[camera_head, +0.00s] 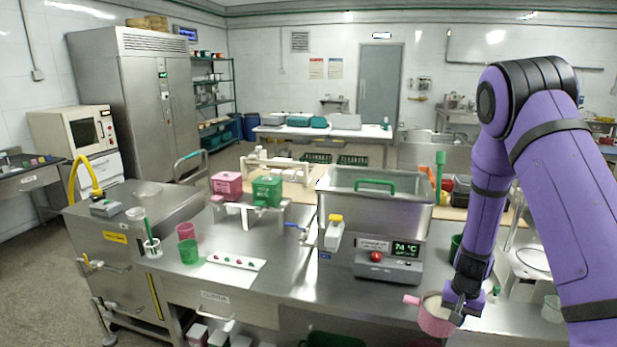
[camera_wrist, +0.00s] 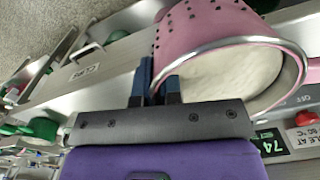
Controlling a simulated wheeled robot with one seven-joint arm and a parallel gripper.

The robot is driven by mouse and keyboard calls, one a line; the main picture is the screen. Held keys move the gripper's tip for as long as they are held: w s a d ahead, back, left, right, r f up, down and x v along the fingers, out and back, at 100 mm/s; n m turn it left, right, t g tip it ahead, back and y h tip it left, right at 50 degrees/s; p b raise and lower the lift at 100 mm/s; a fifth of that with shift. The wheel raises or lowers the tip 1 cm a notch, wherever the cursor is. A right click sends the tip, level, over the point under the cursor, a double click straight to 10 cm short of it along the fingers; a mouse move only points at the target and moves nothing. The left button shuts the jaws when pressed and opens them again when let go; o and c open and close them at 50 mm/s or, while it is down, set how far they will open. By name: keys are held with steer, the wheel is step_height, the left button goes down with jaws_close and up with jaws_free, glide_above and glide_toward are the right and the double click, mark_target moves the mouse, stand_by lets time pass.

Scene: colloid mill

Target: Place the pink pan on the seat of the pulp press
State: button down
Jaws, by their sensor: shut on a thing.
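The pink pan (camera_head: 435,322) is at the lower right of the head view, by the bench's front edge. In the wrist view the pan (camera_wrist: 212,22) has a perforated pink wall, a metal rim and a pale inside. My gripper (camera_head: 459,305) is shut on the pan's rim side; its dark fingers also show in the wrist view (camera_wrist: 158,90). The pan's short pink handle (camera_head: 411,299) points left. I cannot tell for sure which fixture is the pulp press; a pale frame with an upper crossbar (camera_head: 283,163) stands behind the bench. Its seat is not clear.
A steel tank with a green handle (camera_head: 375,183) and a control box reading 74 °C (camera_head: 388,262) stand left of my arm. Pink (camera_head: 227,185) and green (camera_head: 267,191) boxes, cups and a white strip (camera_head: 236,261) occupy the bench further left. Bare steel lies between.

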steer(key=w+a+n, duration=0.1)
steer(key=a+n, duration=0.1)
steer(key=a, duration=0.1)
steer(key=w+a+r+n, duration=0.1)
steer(key=a, duration=0.2)
steer(key=w+a+n, duration=0.2)
steer(key=shift+a+r+n, duration=0.15)
steer(key=shift+a+n, duration=0.15)
steer(key=shift+a, duration=0.1)
stand_by(0.5)
